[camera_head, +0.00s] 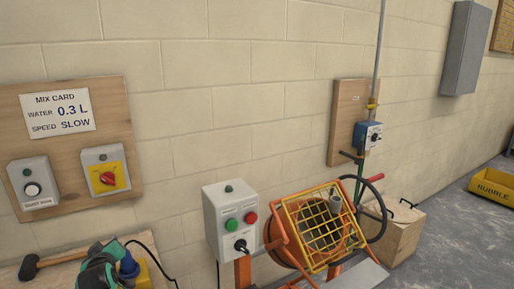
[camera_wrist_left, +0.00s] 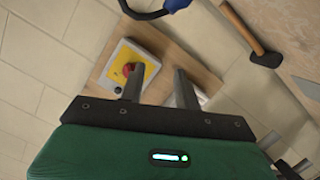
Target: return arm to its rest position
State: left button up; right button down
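My left gripper (camera_head: 104,247) shows at the bottom left of the head view, a green body above the bench, in front of a blue tool. In the left wrist view the two grey fingers of this gripper (camera_wrist_left: 159,76) stand apart with nothing between them. Beyond them is a grey box with a yellow plate and red rotary knob (camera_wrist_left: 127,69), on a wooden board. The same red knob (camera_head: 107,178) is up and behind the gripper in the head view. My right gripper is in neither view.
A hammer (camera_head: 46,262) lies on the bench left of the gripper. The blue tool (camera_head: 129,266) has a black cable. A control box (camera_head: 231,220) and orange mixer (camera_head: 318,229) with a yellow grid stand to the right. A yellow rubble tub (camera_head: 493,188) is far right.

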pick_arm(q)
jog(key=s+d+f+m+g+h, duration=0.2)
jog(key=s+d+f+m, duration=0.2)
jog(key=s+d+f, duration=0.45)
jog(key=s+d+f+m+g+h, duration=0.25)
jog(key=s+d+f, duration=0.2)
jog(key=s, duration=0.65)
jog(key=s+d+f+m+g+h, duration=0.1)
jog(key=s+d+m+g, duration=0.15)
jog(key=s, duration=0.45)
jog(key=s+d+f+m+g+h, duration=0.15)
jog(key=s+d, duration=0.25)
jog(key=s, duration=0.4)
jog(key=s+d+f+m+g, duration=0.1)
jog(key=s+d+f+m, duration=0.15)
jog(key=s, duration=0.45)
notch_tip(320, 180, down, 30)
jog(key=s+g, duration=0.1)
jog(key=g, duration=0.1)
jog(key=s+a+f+g, duration=0.1)
jog(key=s+a+f, duration=0.1)
jog(key=s+f, duration=1.7)
jog(key=shift+s+a+f, duration=0.2)
jog(key=shift+a+f, duration=0.2)
